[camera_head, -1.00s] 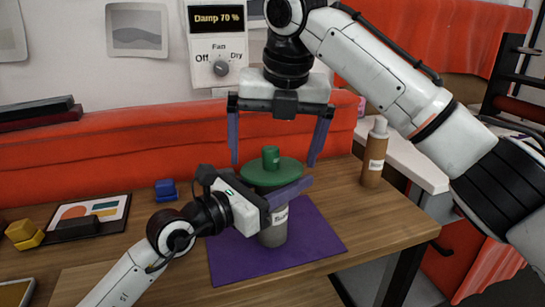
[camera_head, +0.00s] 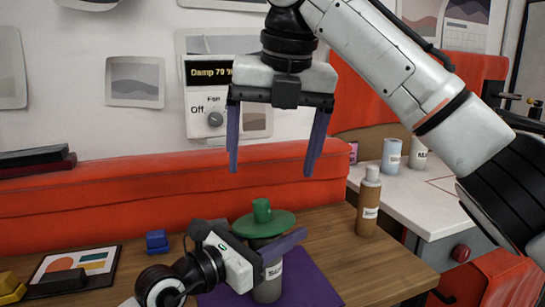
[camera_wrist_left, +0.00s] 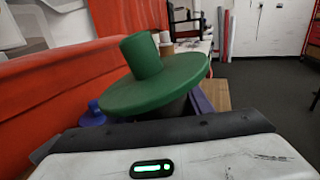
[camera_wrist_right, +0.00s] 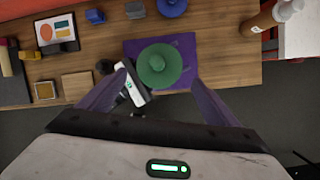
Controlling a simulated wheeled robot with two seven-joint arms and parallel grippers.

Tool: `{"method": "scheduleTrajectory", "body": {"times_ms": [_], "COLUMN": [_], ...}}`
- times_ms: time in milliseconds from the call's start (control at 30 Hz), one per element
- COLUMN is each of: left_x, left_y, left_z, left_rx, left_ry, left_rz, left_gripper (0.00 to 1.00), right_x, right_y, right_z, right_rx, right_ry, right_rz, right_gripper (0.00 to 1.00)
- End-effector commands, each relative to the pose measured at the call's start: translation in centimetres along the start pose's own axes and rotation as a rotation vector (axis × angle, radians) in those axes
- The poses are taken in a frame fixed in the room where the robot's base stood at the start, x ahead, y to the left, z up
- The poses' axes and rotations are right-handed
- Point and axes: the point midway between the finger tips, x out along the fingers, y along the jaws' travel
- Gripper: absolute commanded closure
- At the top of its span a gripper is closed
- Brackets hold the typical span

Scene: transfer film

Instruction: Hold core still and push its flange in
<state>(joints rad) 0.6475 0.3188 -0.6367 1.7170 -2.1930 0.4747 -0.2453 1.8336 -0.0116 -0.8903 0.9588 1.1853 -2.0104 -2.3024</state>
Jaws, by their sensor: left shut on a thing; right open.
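The core (camera_head: 268,288) is a grey cylinder with a white label, standing on a purple mat (camera_head: 315,288). A green flange (camera_head: 272,226), a disc with a short knob, sits on top of it; how far it is in cannot be told. It fills the left wrist view (camera_wrist_left: 155,85) and shows between the right fingers in the right wrist view (camera_wrist_right: 160,66). My left gripper (camera_head: 284,246) is shut on the core just under the flange, hiding part of it. My right gripper (camera_head: 271,172) is open and empty, pointing down above the flange, apart from it.
A brown bottle (camera_head: 368,205) stands at the right of the wooden table. A blue block (camera_head: 157,241), a picture tray (camera_head: 75,268) and yellow blocks (camera_head: 10,288) lie to the left. A red padded partition (camera_head: 120,190) runs behind. The space around the right gripper is clear.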

Motion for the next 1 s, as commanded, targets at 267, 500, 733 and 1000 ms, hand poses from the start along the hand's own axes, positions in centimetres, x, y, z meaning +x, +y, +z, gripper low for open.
{"method": "scheduleTrajectory", "body": {"times_ms": [267, 500, 733, 1000], "left_x": [0.01, 0.01, 0.01, 0.01], "left_y": [-0.02, -0.02, -0.02, -0.02], "left_z": [0.03, 0.03, 0.03, 0.03], "left_rx": [0.000, 0.000, 0.000, 0.000], "left_ry": [-0.001, -0.001, -0.001, -0.001], "left_rz": [0.000, 0.000, 0.000, 0.000], "left_gripper": [0.78, 0.78, 0.78, 0.78], "right_x": [0.06, 0.06, 0.08, 0.11], "right_y": [0.01, 0.06, 0.06, 0.10], "right_z": [0.13, 0.27, 0.44, 0.64], "right_rx": [0.351, 0.901, 1.434, 2.058], "right_ry": [0.004, 0.012, 0.019, 0.031], "right_rz": [0.002, 0.003, 0.000, -0.007], "right_gripper": [0.64, 1.00, 1.00, 1.00]}}
